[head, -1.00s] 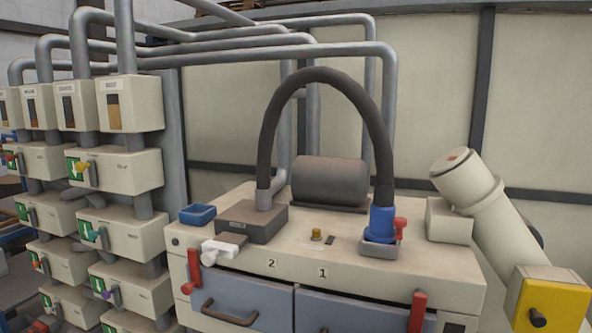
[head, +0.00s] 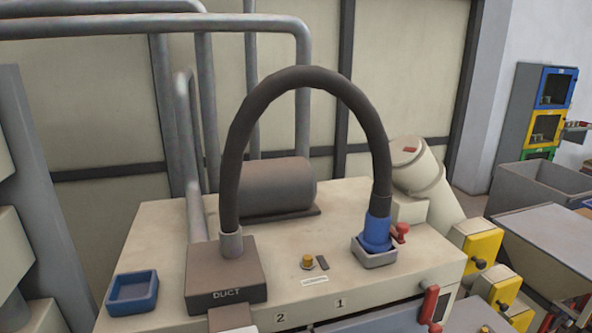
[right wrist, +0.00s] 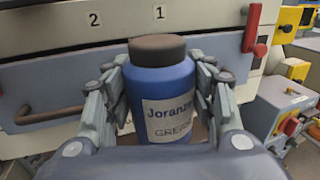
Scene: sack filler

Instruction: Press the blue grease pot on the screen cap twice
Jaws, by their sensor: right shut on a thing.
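The blue grease pot (right wrist: 163,85) is upright in my right gripper (right wrist: 165,100) in the right wrist view. It has a dark brown lid, and its label reads "Joranz…" and "GREASE", partly cut off. I cannot tell which part is the screen cap; a slanted cream tube with a round end cap (head: 408,150) stands at the right of the machine in the head view. Neither gripper shows in the head view.
The cream machine top (head: 330,240) carries a dark duct box (head: 226,275), a black hose (head: 310,72) arching to a blue fitting (head: 377,232), and a blue tray (head: 133,292) at left. Yellow boxes (head: 478,247) and grey bins (head: 545,190) stand to the right.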

